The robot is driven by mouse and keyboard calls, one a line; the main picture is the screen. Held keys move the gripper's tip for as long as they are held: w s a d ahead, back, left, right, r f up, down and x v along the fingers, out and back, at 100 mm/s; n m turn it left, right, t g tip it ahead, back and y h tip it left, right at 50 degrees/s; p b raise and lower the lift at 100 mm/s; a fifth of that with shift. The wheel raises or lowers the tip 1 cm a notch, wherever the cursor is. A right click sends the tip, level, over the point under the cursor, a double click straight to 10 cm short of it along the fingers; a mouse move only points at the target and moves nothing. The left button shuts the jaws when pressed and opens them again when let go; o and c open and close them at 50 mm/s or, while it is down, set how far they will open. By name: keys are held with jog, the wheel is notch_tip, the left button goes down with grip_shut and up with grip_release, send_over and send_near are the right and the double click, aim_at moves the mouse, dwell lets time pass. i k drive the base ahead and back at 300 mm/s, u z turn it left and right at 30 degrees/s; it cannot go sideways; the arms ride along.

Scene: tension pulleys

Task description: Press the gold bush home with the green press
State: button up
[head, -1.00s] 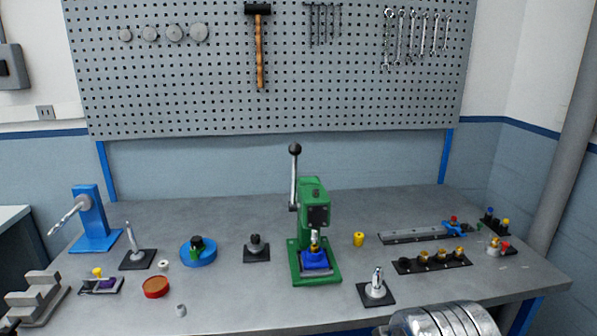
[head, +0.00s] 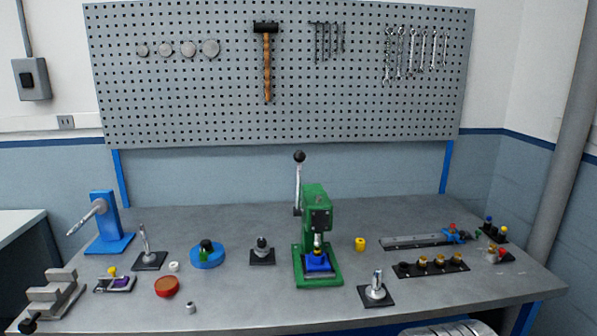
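The green press (head: 316,205) stands on its green base near the middle of the bench. Its lever (head: 298,188) points up, with a black knob at the top. A blue block (head: 318,263) sits on the press base under the ram. A small gold bush (head: 318,250) shows on top of the blue block, directly below the ram. It is too small to tell how deep it sits or whether the ram touches it. My gripper is not in view.
A black rack with several gold-topped parts (head: 431,267), a yellow bush (head: 360,243) and a post on a black plate (head: 376,291) stand right of the press. A dark fixture (head: 262,252) and blue disc (head: 207,256) stand left. The front middle of the bench is clear.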

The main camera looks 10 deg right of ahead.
aim_at(300, 155)
jog(key=u, duration=0.4)
jog(key=i, duration=0.35)
jog(key=u, duration=1.15)
